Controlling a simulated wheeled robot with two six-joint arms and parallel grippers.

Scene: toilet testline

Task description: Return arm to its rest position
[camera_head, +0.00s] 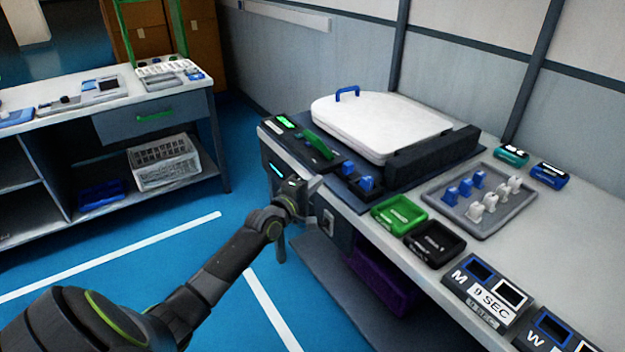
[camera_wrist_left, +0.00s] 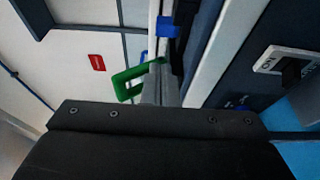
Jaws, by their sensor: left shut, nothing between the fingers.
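My left arm reaches in from the lower left in the head view. Its gripper (camera_head: 312,190) is beside the front edge of the test bench (camera_head: 560,215), near the bench's left end. In the left wrist view the left gripper's fingers (camera_wrist_left: 160,82) are together with nothing held between them. A green handle (camera_wrist_left: 128,82) shows right beside the fingertips in that view; whether they touch cannot be told. The green handle (camera_head: 322,146) also shows on the dark panel in the head view. My right gripper is in neither view.
A white toilet lid (camera_head: 380,122) with a blue handle lies on the bench. A green tray (camera_head: 399,213), a black tray (camera_head: 434,243) and a grey tray (camera_head: 480,227) with blue and white parts stand nearby. A switch (camera_head: 327,222) is on the bench front. Blue floor is open at left.

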